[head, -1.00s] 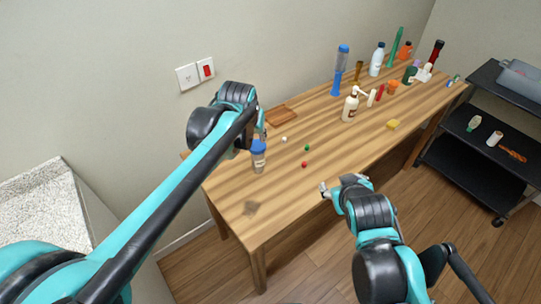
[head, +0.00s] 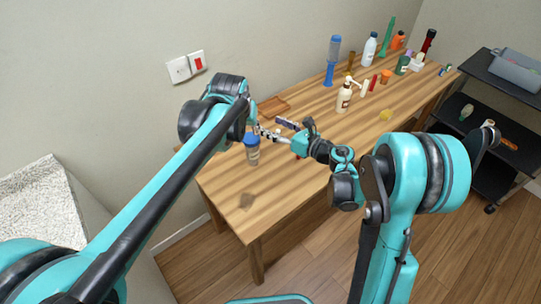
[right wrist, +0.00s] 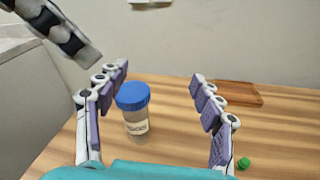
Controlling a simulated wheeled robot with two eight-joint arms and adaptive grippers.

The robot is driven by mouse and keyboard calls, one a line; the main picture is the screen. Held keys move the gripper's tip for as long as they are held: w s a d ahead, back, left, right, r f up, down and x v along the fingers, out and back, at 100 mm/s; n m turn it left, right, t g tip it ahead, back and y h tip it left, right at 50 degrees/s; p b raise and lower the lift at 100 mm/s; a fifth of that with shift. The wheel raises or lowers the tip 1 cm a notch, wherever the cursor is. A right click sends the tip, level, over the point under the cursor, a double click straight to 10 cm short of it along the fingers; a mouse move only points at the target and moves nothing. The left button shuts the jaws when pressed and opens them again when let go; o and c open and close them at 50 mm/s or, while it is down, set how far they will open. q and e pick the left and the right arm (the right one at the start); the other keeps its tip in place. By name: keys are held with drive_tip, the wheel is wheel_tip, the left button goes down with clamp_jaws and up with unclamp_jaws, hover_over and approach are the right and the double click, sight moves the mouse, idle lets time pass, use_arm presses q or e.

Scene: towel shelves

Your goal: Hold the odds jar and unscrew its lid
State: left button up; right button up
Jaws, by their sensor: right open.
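The odds jar (head: 252,157), a clear jar with a blue lid and a pale label, stands upright on the table near its left end. It also shows in the right wrist view (right wrist: 136,122), between my right fingers and closer to the left one. My right gripper (head: 268,125) is open and empty, reaching in from the right beside the jar; its purple pads (right wrist: 160,78) are spread wide. My left gripper is mostly hidden behind its own arm in the head view, close to the jar. Part of it (right wrist: 62,38) shows at upper left in the right wrist view.
A wooden tray (head: 273,107) lies behind the jar. A green ball (right wrist: 243,163) lies right of my right gripper. A pump bottle (head: 343,98) and several other bottles stand toward the table's far right.

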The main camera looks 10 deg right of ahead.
sight(252, 153)
drive_tip(key=s+f+n+g, duration=0.1)
drive_tip(key=f, duration=0.2)
drive_tip(key=s+f+n+g, duration=0.1)
drive_tip(key=f+n, duration=0.1)
drive_tip(key=f, duration=0.1)
drive_tip(key=s+a+f+n+g, duration=0.1)
drive_tip(key=f+g, duration=0.1)
drive_tip(key=f, duration=0.2)
drive_tip(key=shift+f+n, duration=0.1)
drive_tip(key=shift+n, duration=0.3)
drive_tip(key=shift+a+f, duration=0.25)
drive_tip(key=x, duration=0.7)
drive_tip(key=shift+a+f, duration=0.1)
drive_tip(key=shift+a, duration=0.05)
